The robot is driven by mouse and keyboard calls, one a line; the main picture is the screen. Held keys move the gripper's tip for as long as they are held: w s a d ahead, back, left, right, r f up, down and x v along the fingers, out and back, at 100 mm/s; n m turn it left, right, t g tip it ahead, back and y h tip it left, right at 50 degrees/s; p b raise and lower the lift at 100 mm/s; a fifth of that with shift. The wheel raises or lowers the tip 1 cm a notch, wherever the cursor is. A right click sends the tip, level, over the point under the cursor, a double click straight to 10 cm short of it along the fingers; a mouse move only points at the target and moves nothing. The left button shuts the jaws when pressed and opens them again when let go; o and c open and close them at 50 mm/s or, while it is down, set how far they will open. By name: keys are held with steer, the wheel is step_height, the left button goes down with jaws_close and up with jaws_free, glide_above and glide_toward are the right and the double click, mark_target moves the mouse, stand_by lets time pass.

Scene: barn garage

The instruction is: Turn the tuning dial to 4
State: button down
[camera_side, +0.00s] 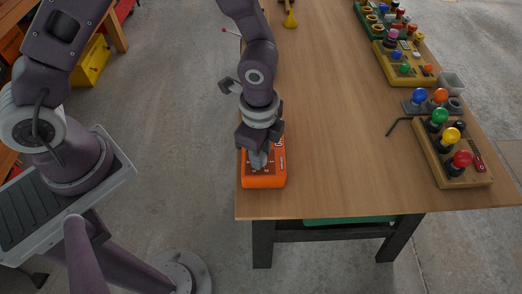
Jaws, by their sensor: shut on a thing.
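An orange box (264,181) sits at the near left corner of the wooden table, with a darker face on top that carries small markings. My gripper (259,160) points down over this face and is shut on the tuning dial there. The dial is mostly hidden by the fingers, and I cannot read which number it points to.
At the table's right edge stand a wooden block with green, yellow and red knobs (454,160), a grey piece with blue and orange knobs (431,101), and a yellow board (404,67). A black hex key (397,123) lies nearby. The middle of the table (330,110) is clear.

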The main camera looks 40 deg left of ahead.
steer(key=shift+m, duration=0.6)
steer(key=c, duration=1.1)
jaws_free()
step_height(320, 180, up, 7)
steer(key=shift+s+r, duration=0.1)
steer(key=shift+s, duration=0.05)
